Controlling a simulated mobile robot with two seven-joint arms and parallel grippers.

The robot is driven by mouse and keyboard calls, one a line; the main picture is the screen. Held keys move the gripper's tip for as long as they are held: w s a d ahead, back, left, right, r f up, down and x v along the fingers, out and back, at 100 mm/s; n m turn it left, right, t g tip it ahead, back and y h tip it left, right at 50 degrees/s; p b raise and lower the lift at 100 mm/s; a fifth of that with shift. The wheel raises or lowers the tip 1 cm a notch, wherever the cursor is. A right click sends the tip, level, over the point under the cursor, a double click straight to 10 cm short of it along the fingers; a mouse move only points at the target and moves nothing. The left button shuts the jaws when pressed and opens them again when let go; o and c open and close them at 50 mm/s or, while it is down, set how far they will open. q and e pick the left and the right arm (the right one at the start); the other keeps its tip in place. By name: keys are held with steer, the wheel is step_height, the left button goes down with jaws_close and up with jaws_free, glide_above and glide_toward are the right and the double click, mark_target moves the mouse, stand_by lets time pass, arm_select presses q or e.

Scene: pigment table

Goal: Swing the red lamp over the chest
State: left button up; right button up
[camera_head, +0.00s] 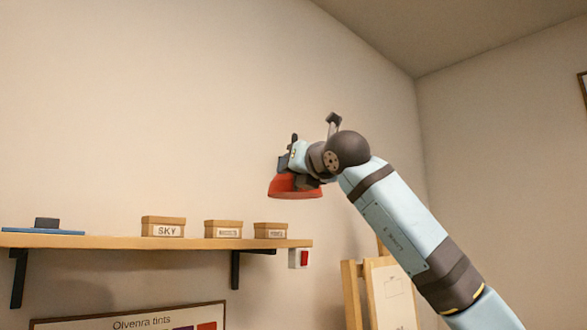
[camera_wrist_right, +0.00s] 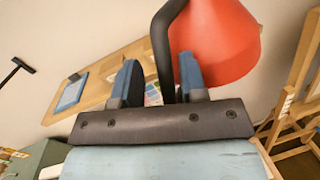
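The red lamp (camera_head: 295,190) hangs shade-down in front of the wall, above the right end of the shelf in the head view. In the right wrist view its red shade (camera_wrist_right: 215,40) fills the upper right, and a dark rod (camera_wrist_right: 163,45) runs down beside it. My right gripper (camera_head: 287,160) is at the top of the shade. In the wrist view its two blue fingers (camera_wrist_right: 159,78) stand apart with the rod between them, and a gap shows beside the rod. My left gripper is out of view. I cannot identify the chest for certain.
A wooden shelf (camera_head: 110,241) carries small labelled boxes (camera_head: 163,226) and a blue tray (camera_head: 25,231). A red switch (camera_head: 303,258) is at its right end. A wooden easel (camera_head: 352,295) stands at the lower right. A grey-green box (camera_wrist_right: 38,158) shows in the wrist view's lower left.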

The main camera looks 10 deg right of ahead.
steer(key=shift+s+d+f, duration=0.15)
steer(key=shift+s, duration=0.1)
steer(key=b+v, duration=0.4)
steer(key=v, duration=0.9)
steer(key=shift+s, duration=0.15)
